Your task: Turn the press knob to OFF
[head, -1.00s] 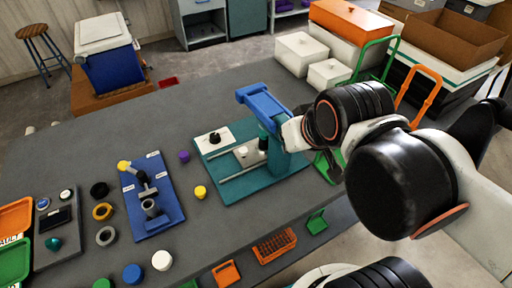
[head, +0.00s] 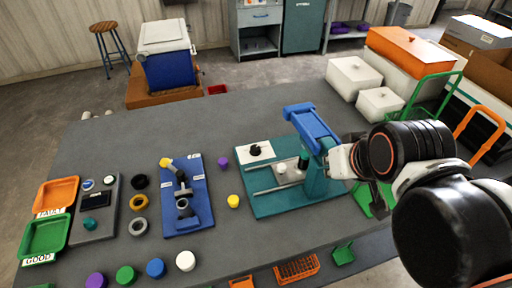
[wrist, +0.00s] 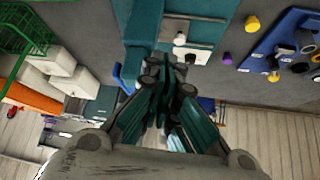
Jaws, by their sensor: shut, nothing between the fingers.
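The press (head: 300,205) has a teal base and column with a blue arm (head: 312,128) on top, and stands on the grey table. Its black knob (head: 256,150) sits on a white plate (head: 245,158) at the back left of the base; the pointer's setting is too small to read. My gripper (wrist: 163,68) is shut and empty in the wrist view, with the teal press close beyond its fingertips. In the head view my wrist is at the press column's right side, and the fingers are mostly hidden. I cannot tell whether they touch the press.
A blue valve fixture (head: 188,215) and a yellow cap (head: 233,201) stand left of the press. White boxes (head: 354,78) and a green rack (head: 420,100) are behind and right.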

